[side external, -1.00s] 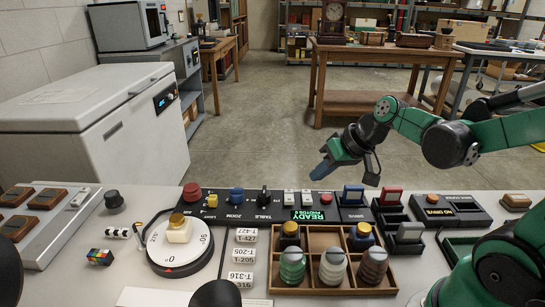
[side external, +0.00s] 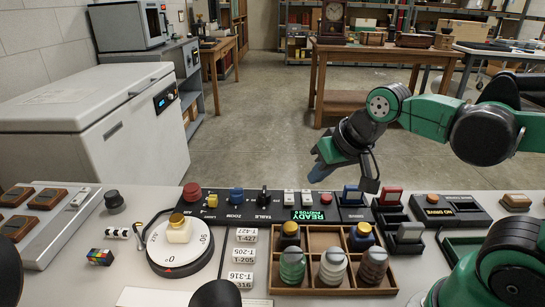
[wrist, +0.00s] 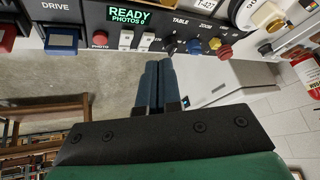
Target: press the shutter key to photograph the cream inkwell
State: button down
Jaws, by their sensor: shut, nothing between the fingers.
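The cream inkwell (side external: 179,234) with a brass-coloured cap stands on the round white turntable (side external: 158,255) at the left. The control panel (side external: 221,203) runs along the bench behind it. The red photo key (side external: 325,198) is right of the small keys, beside the lit display (side external: 308,215). In the wrist view the same red key (wrist: 100,39) sits above a "PHOTO" label, and the display (wrist: 129,16) reads READY, PHOTOS 0. My gripper (side external: 315,179) is shut and empty, above and behind the panel near the red key, not touching. Its fingers (wrist: 157,63) show together in the wrist view.
A wooden tray (side external: 320,291) of bottles stands in front of the panel. Number tags (side external: 243,254) lie beside the turntable. Blue, red and grey blocks (side external: 391,195) stand in holders at the right. Other panel keys and knobs (side external: 264,197) sit close to the red key.

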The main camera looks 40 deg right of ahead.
jog(key=w+d+r+m+g, duration=0.2)
jog(key=d+m, duration=0.2)
jog(key=m, duration=0.5)
jog(key=m+g, duration=0.4)
jog(key=m, duration=1.1)
send_over(327, 197)
jog(key=shift+s+d+r, duration=0.1)
jog(key=shift+s+r, duration=0.1)
jog(key=shift+r, duration=0.15)
jog(key=f, duration=1.4)
jog(key=shift+w, duration=0.2)
